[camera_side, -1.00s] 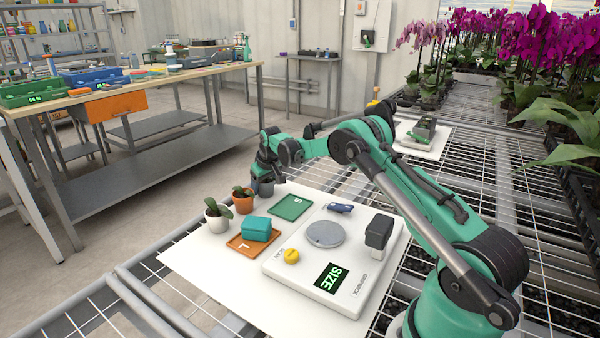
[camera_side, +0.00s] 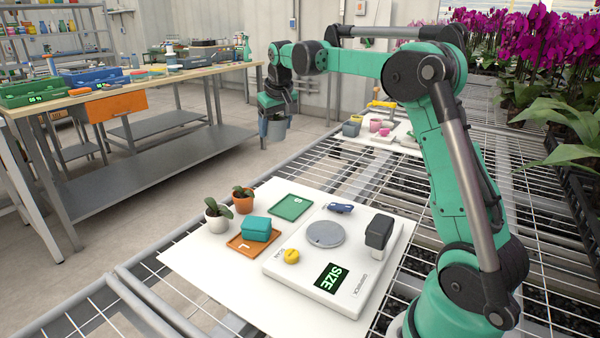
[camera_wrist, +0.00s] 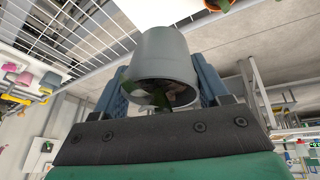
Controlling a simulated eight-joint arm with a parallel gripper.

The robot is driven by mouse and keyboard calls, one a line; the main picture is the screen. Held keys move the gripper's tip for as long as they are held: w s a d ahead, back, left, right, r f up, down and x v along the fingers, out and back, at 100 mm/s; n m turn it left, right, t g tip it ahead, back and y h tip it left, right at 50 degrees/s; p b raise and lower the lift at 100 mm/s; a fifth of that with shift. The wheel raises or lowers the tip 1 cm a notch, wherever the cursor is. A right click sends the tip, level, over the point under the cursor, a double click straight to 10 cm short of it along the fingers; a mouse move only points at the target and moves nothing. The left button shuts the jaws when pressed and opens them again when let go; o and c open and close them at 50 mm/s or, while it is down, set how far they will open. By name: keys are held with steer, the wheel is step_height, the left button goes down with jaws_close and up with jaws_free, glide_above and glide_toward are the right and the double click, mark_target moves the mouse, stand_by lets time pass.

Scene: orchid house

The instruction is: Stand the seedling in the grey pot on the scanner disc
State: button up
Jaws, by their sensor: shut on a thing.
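My gripper (camera_side: 276,112) is shut on the grey pot (camera_side: 275,129) and holds it high in the air, beyond the far left of the white board. In the wrist view the grey pot (camera_wrist: 166,58) sits between the blue jaws (camera_wrist: 160,88). Its open rim faces the palm, with some green leaf of the seedling (camera_wrist: 160,98) showing inside; most of the seedling is hidden. In the side view the pot hangs roughly upright below the gripper. The round grey scanner disc (camera_side: 326,234) lies bare on the white scanner (camera_side: 285,268), nearer the camera and lower right of the pot.
A dark scanner head (camera_side: 378,232) stands right of the disc. A yellow knob (camera_side: 292,257) and blue object (camera_side: 340,208) are close to it. An orange tray (camera_side: 239,243) bears a teal box (camera_side: 257,229). The green tray (camera_side: 291,206) is empty. White (camera_side: 218,223) and terracotta (camera_side: 243,205) pots stand left.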

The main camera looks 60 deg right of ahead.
steer(key=s+a+r+m, duration=0.1)
steer(key=s+a+r, duration=0.2)
steer(key=s+r, duration=0.3)
steer(key=m, duration=0.2)
glide_above(324, 225)
steer(key=s+a, duration=0.1)
steer(key=shift+g+h, duration=0.4)
step_height(324, 225, down, 20)
steer(key=shift+a+f, duration=0.15)
steer(key=shift+f, duration=0.1)
steer(key=o, duration=1.3)
steer(key=v, duration=1.2)
steer(key=w+a+n+t+y, duration=0.1)
steer(key=a+n, duration=0.1)
steer(key=a, duration=0.2)
steer(key=w+a+f+n+t+y, duration=0.1)
steer(key=a+n+t, duration=0.1)
steer(key=a, duration=0.1)
steer(key=w+a+n+t+y, duration=0.1)
steer(key=a+n, duration=0.2)
steer(key=a, duration=0.1)
steer(key=shift+w+a+f+y, duration=0.15)
steer(key=shift+a+f+y, duration=0.15)
steer(key=shift+a+f, duration=0.05)
